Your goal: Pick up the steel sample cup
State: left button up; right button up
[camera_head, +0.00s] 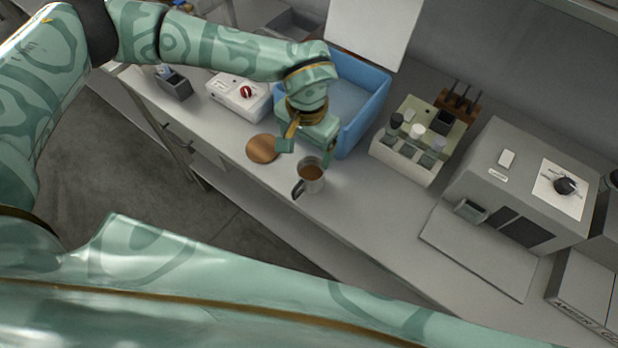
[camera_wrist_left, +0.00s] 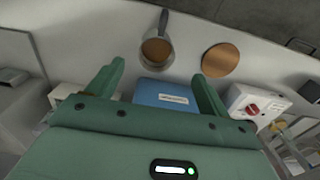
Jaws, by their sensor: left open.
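The steel sample cup (camera_head: 311,174) stands upright on the grey bench near its front edge, with brown contents and a dark handle toward the front left. It also shows in the left wrist view (camera_wrist_left: 156,49), past my fingertips. My left gripper (camera_head: 307,150) is open and empty, just behind and above the cup in the head view. In the left wrist view its two fingers (camera_wrist_left: 158,78) are spread apart, with the cup beyond the gap between them. My right gripper is not in view.
A round wooden disc (camera_head: 263,148) lies left of the cup. A blue bin (camera_head: 368,118) stands behind my gripper. A white box with a red knob (camera_head: 240,98) is at left, a bottle rack (camera_head: 407,160) at right. Bare bench (camera_head: 370,215) lies right of the cup.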

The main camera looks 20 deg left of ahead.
aim_at(306, 181)
pick_arm(q)
notch_tip(306, 181, down, 13)
jog(key=shift+s+d+f+b, duration=0.1)
jog(key=shift+s+d+b, duration=0.05)
jog(key=shift+b, duration=0.3)
jog(key=c, duration=1.2)
jog(key=shift+r, duration=0.2)
